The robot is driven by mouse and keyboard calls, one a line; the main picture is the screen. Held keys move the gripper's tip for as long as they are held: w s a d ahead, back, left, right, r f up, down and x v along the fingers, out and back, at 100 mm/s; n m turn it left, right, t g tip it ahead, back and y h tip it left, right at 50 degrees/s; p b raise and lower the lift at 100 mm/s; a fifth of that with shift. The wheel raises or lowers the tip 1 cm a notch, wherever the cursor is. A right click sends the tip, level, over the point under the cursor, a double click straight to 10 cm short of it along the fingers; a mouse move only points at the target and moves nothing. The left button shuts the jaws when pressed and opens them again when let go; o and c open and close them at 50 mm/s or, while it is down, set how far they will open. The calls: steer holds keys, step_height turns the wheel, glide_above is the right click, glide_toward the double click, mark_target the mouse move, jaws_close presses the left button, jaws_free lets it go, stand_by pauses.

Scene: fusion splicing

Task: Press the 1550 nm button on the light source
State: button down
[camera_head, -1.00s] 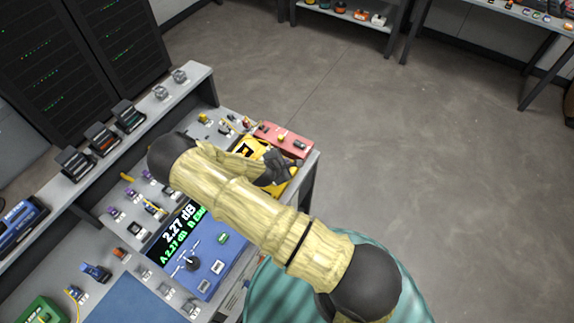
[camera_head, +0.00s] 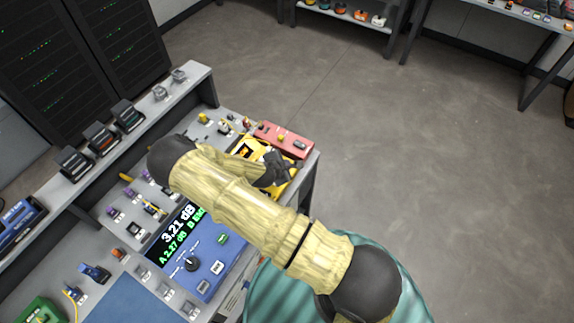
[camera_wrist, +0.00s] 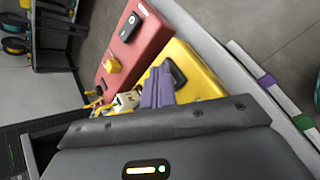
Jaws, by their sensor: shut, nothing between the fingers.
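A yellow box (camera_head: 250,147), which I take to be the light source, sits at the right end of the bench, partly hidden by my arm. In the wrist view the yellow box (camera_wrist: 205,83) has a black raised part (camera_wrist: 175,73) on top. My gripper (camera_wrist: 157,88) is shut and empty, its purple-grey fingers over the yellow box and close beside that black part. I cannot tell if they touch it. In the head view my gripper (camera_head: 275,168) is dark and over the box. The wavelength labels cannot be read.
A red box (camera_head: 285,138) with a yellow knob and a black part stands beside the yellow one; the wrist view shows it too (camera_wrist: 135,35). A blue meter (camera_head: 205,250) reads 3.21 dB. Small parts crowd the bench to the left. Open floor lies to the right.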

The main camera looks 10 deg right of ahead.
steer(key=shift+r, duration=0.1)
steer(key=shift+r+p, duration=0.55)
steer(key=shift+r, duration=0.2)
steer(key=shift+r+p, duration=1.75)
steer(key=shift+r, duration=0.8)
steer(key=s+r+m+g+y+b, duration=0.4)
steer(key=s+r+m+y+b, duration=0.1)
steer(key=s+r+m, duration=1.4)
step_height(320, 180, up, 4)
steer(key=shift+s+d+f+g+y+b, duration=0.1)
steer(key=shift+s+d+g+y+b, duration=0.3)
steer(key=shift+b, duration=0.3)
